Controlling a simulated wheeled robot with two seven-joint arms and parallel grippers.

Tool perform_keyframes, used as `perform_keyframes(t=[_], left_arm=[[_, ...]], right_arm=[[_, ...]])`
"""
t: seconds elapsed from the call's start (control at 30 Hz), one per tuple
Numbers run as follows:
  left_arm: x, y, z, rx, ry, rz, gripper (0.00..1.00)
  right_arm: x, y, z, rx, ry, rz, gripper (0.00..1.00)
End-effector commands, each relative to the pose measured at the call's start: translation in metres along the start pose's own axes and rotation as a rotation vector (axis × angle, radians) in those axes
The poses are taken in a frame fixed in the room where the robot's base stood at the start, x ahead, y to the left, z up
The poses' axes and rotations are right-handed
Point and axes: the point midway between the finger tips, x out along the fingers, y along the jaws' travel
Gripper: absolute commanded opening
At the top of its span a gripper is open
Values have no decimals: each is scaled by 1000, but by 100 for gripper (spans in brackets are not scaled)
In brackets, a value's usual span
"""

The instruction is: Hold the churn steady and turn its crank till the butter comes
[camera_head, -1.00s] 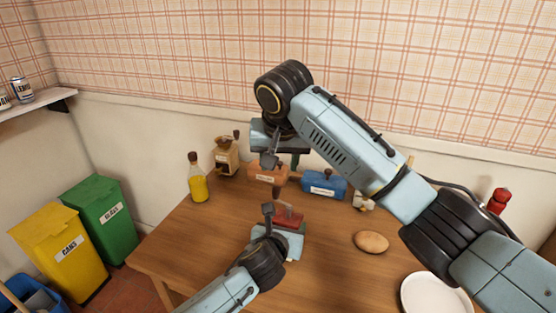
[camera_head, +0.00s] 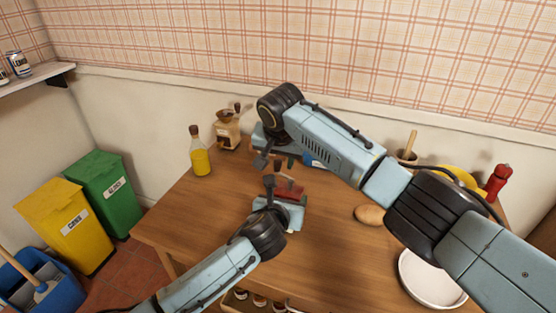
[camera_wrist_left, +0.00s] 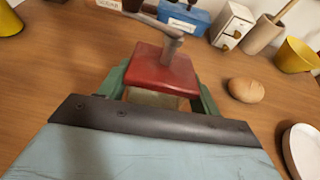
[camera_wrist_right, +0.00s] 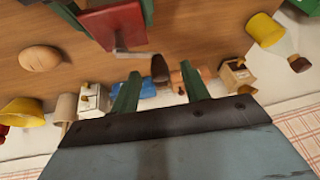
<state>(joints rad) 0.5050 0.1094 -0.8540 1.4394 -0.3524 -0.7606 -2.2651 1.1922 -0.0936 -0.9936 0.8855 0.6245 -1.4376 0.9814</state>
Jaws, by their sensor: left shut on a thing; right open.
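The churn, with a red lid (camera_head: 290,187) and a pale body (camera_wrist_left: 155,98), stands upright on the wooden table. My left gripper (camera_wrist_left: 160,86) is shut on the churn, one green finger on each side below the lid. A grey metal post rises from the lid in the left wrist view. In the right wrist view, the crank arm (camera_wrist_right: 130,53) ends in a dark handle (camera_wrist_right: 160,70). My right gripper (camera_wrist_right: 160,82) is open, and the handle appears between its fingertips. I cannot tell whether they touch it. No butter can be made out.
A yellow oil bottle (camera_head: 200,158) and a coffee grinder (camera_head: 228,130) stand at the back left. A blue box (camera_wrist_left: 186,18) and a white drawer box (camera_wrist_left: 232,26) are behind the churn. A bread roll (camera_wrist_left: 246,90) and a white plate (camera_head: 430,280) lie to the right. The table's left front is clear.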

Motion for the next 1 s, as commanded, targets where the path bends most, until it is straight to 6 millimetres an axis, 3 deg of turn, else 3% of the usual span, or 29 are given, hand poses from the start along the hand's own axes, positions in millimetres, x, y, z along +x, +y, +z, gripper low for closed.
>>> perform_keyframes(t=[0.47, 0.8, 1.0], left_arm=[[0, 0, 2, 0, -4, -1, 29], [0, 0, 2, 0, -4, -1, 29], [0, 0, 2, 0, -4, -1, 29]], right_arm=[[11, 0, 0, -1, 1, -1, 46], [11, 0, 0, -1, 1, -1, 1], [12, 2, -2, 1, 0, 0, 0]])
